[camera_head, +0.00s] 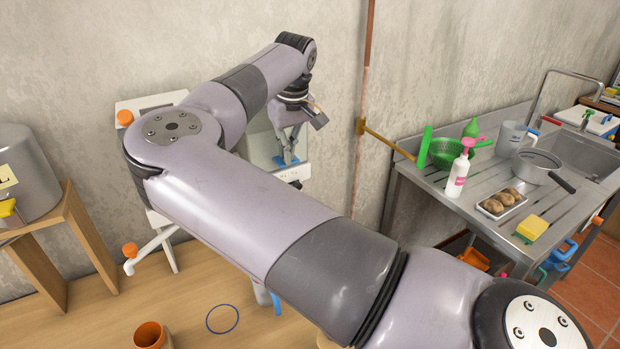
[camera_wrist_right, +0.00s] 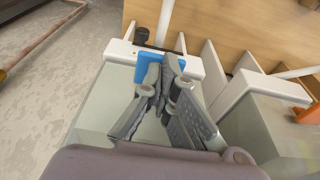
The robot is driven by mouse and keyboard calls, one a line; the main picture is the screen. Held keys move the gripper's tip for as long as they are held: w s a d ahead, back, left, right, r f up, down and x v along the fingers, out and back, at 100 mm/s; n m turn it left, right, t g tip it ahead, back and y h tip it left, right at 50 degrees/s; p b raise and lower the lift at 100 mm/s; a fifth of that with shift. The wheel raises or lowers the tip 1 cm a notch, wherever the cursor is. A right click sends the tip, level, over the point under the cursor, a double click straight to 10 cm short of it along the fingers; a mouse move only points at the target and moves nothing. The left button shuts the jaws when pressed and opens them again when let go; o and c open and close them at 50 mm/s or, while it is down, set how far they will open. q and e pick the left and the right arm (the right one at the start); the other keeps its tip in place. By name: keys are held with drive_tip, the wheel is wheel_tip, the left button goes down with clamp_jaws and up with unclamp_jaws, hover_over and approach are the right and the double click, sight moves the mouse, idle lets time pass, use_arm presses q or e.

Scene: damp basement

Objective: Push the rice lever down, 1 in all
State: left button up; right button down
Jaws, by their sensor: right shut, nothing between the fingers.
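A white dispenser (camera_head: 150,103) stands against the wall, largely hidden behind my right arm. It has clear compartments, and one pane (camera_wrist_right: 100,110) shows in the wrist view. My right gripper (camera_head: 290,155) is shut and empty, pointing down in front of a clear compartment. Its closed fingertips (camera_wrist_right: 166,72) are at a blue part (camera_wrist_right: 150,66) of the dispenser, which also shows in the head view (camera_head: 281,161). I cannot tell whether they touch it. A white lever with an orange knob (camera_head: 130,250) sticks out at the lower left. No rice label is readable. My left gripper is not in view.
A wooden tabletop (camera_head: 205,285) lies in front, with a blue ring (camera_head: 222,319) and an orange cup (camera_head: 149,335). A grey pot (camera_head: 25,170) stands on a wooden stand at left. A steel sink counter (camera_head: 480,215) with kitchenware is at right. A pipe (camera_head: 361,100) runs up the wall.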

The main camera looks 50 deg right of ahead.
drive_tip(key=shift+r+p, duration=0.8)
drive_tip(key=shift+r, duration=0.8)
drive_tip(key=shift+r, duration=0.1)
wheel_tip(320, 180, up, 6)
drive_tip(key=p, duration=0.3)
drive_tip(key=shift+p, duration=0.4)
